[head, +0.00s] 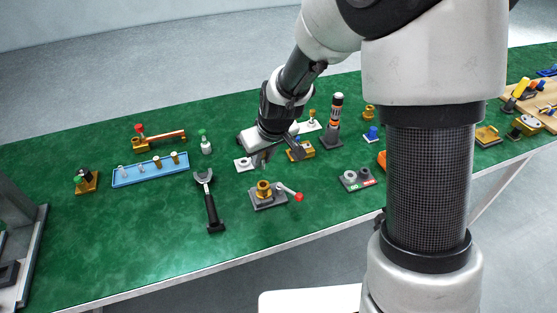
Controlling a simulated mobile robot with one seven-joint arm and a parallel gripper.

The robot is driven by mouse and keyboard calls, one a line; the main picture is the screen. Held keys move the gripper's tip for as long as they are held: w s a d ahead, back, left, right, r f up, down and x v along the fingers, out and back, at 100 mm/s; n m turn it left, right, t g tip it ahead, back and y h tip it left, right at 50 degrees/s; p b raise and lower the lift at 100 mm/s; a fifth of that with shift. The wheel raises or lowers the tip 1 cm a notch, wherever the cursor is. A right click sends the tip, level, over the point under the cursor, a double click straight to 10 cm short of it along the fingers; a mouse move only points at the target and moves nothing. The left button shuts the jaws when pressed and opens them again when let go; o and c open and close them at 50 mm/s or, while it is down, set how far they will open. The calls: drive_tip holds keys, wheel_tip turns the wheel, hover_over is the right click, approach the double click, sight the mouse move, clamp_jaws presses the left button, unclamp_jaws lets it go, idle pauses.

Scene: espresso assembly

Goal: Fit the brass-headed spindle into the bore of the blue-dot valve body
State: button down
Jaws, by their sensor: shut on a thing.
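My gripper (264,155) is shut over the middle of the green table. A small greyish shaft shows below its jaws; its top is hidden, so I cannot confirm a brass head. It appears to be the spindle. Just left of it is a small white plate with a grey part (244,164); I cannot tell whether they touch. A brass block (301,151) sits right of the jaws, partly hidden. It may be a valve body, but I cannot make out a blue dot. A blue tray (151,178) at the left holds several upright pins, some brass-topped.
A dark upright tool on a stand (334,125) is behind right. A grey block with round parts (357,180) is at right. My arm hides part of the right side.

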sight(263, 168)
drive_tip(key=shift+f, duration=0.15)
drive_tip(key=shift+f+b, duration=1.75)
drive_tip(key=shift+f, duration=0.9)
drive_tip(key=c, duration=2.3)
unclamp_jaws()
drive_tip(key=shift+r, duration=0.1)
clamp_jaws()
drive_tip(key=shift+f+b, duration=1.1)
drive_tip(key=shift+b, duration=0.15)
drive_tip(key=shift+r, duration=0.25)
drive_tip(key=shift+r+p, duration=0.5)
